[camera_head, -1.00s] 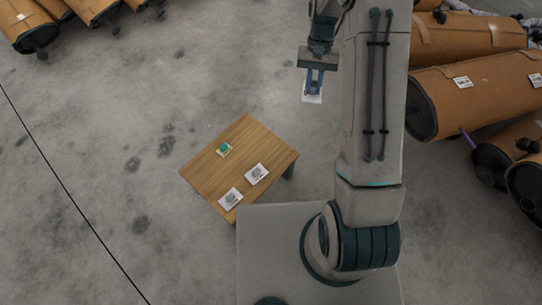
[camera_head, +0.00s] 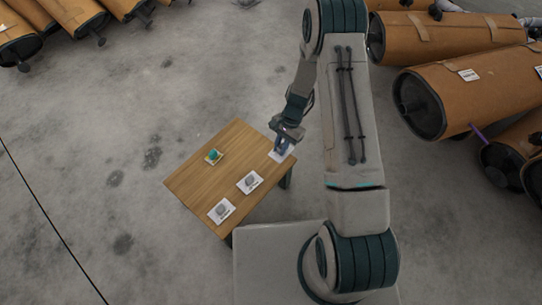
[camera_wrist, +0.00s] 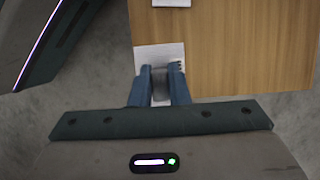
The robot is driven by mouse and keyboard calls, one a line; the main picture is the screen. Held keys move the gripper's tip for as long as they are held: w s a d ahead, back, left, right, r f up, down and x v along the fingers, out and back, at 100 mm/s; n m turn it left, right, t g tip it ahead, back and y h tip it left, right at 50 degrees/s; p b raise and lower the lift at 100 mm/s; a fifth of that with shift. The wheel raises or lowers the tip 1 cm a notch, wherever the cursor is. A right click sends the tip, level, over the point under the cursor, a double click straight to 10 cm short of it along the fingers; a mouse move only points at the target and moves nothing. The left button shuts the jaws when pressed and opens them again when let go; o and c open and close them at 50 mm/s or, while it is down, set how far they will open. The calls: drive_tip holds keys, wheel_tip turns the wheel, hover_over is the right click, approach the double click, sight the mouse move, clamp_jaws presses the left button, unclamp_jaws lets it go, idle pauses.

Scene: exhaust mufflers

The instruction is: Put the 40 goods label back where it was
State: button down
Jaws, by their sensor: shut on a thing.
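My gripper (camera_head: 281,146) is at the right corner of the small wooden table (camera_head: 190,181). Two other white labels with grey pictures lie on the table, one near the middle right (camera_head: 250,182) and one near the front corner (camera_head: 221,210).
Brown mufflers (camera_head: 460,95) lie at the right, and more (camera_head: 75,14) at the top left. The concrete floor left of the table is clear.

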drive_tip(key=a+f, duration=0.1)
drive_tip(key=w+a+f, duration=0.1)
drive_tip(key=a, duration=0.1)
drive_tip(key=shift+w+f+b, duration=0.1)
drive_tip(key=shift+w+b, duration=0.1)
drive_tip(key=shift+b, duration=0.2)
drive_tip(key=shift+a+f, duration=0.1)
drive_tip(key=shift+f, duration=0.05)
drive_tip(key=shift+f+b, duration=1)
drive_tip(key=shift+f, duration=0.8)
drive_tip(key=shift+f, duration=0.2)
drive_tip(key=c, duration=1.4)
unclamp_jaws()
drive_tip(key=shift+r, duration=0.2)
